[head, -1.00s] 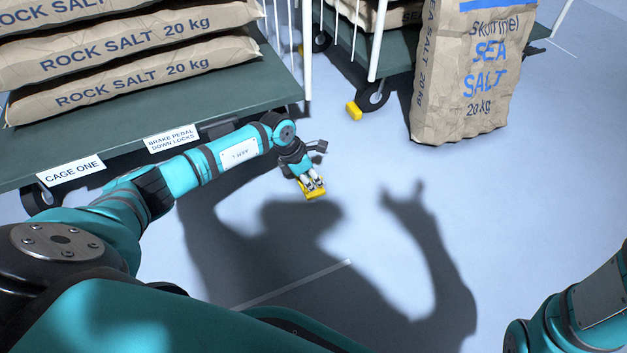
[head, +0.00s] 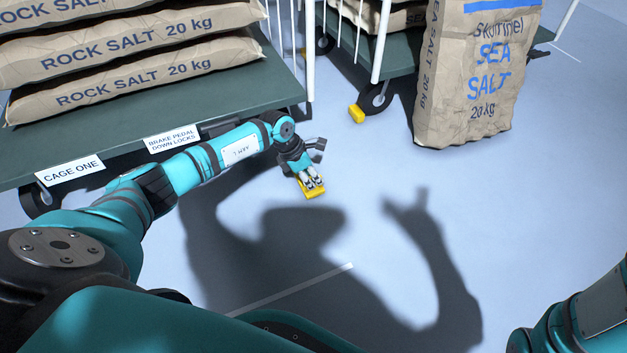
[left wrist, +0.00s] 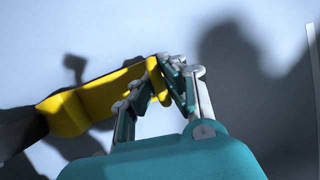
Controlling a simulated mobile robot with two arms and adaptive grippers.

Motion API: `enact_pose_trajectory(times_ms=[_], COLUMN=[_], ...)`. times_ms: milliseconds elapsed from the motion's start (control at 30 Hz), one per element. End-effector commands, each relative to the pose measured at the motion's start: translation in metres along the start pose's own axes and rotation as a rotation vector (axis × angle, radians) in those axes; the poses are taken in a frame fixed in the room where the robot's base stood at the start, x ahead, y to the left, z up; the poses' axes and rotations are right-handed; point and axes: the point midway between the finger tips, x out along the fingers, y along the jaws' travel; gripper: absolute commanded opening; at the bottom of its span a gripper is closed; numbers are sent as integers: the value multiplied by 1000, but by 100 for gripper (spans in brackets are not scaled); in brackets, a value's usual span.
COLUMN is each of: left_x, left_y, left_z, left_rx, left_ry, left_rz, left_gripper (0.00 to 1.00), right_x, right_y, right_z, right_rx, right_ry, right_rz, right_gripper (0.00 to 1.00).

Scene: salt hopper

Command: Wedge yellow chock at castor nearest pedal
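A yellow chock (head: 312,193) is in the fingers of my left gripper (head: 314,184), over open floor right of the CAGE ONE trolley. In the left wrist view the fingers (left wrist: 158,90) close around one end of the chock (left wrist: 75,112). I cannot tell whether the chock touches the floor. The trolley (head: 230,91) has a castor (head: 40,198) at its front left. A label reading "BRAKE PEDAL DOWN LOCKS" (head: 172,138) is on its front edge. My forearm covers the area right of the label, and no castor shows clearly there. My right gripper is out of view.
Rock salt sacks (head: 140,75) are stacked on the trolley. A second trolley has a castor (head: 376,98) with another yellow chock (head: 356,114) beside it. A sea salt sack (head: 470,90) stands upright at its front. Floor to the right is clear.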

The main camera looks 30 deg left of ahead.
Motion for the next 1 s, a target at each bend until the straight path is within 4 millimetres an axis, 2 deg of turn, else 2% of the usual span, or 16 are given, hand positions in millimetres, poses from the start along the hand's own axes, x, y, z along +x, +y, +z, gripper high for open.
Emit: enact_pose_trajectory(times_ms=[900, 1000], left_x=[-3, -3], left_y=[22, 22], left_z=[-2, -2], left_rx=[-2, -2], left_ry=[-6, -6], left_rz=[19, 19], left_gripper=[0, 15], right_x=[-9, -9], right_y=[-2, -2], right_z=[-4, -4], right_rx=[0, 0], right_ry=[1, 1], right_rz=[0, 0], right_gripper=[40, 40])
